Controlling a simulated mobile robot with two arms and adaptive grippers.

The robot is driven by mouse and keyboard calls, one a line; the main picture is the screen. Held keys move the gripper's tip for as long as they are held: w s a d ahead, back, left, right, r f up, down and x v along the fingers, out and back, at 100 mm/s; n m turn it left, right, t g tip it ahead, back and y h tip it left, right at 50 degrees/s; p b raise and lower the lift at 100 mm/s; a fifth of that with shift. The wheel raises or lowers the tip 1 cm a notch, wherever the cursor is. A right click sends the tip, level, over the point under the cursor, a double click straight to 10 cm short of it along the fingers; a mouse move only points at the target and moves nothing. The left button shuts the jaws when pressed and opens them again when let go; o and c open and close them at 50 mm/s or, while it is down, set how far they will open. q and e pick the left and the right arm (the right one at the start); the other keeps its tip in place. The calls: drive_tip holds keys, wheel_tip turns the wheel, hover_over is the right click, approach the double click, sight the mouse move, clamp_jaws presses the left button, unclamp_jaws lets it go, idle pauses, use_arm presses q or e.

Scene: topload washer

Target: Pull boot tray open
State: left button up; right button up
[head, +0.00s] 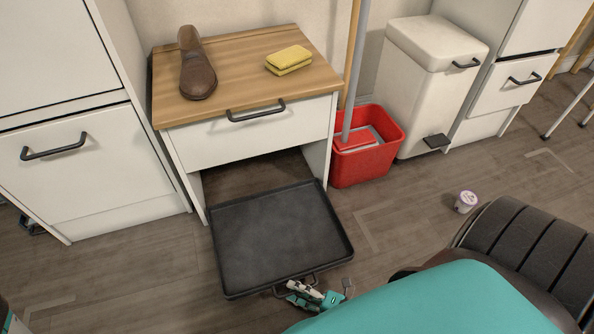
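The boot tray (279,232) is a dark, shallow, rimmed tray on the floor. It sticks out well in front of the wood-topped cabinet (240,70), with its back edge near the open space under the drawer. A thin dark handle (310,277) is on its front edge. My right gripper (318,293), teal, white and dark, is low at this front edge, right by the handle. It is small and partly hidden by my teal arm, so its grip on the handle cannot be made out. My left gripper is not seen.
A brown shoe (197,68) and a yellow sponge (289,58) lie on the cabinet top. A red bucket (366,160) with a mop and a white pedal bin (428,85) stand to the right. A small white cup (466,201) is on the floor. Floor left of the tray is clear.

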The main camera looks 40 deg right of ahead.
drive_tip(key=v, duration=1.2)
idle(0.3)
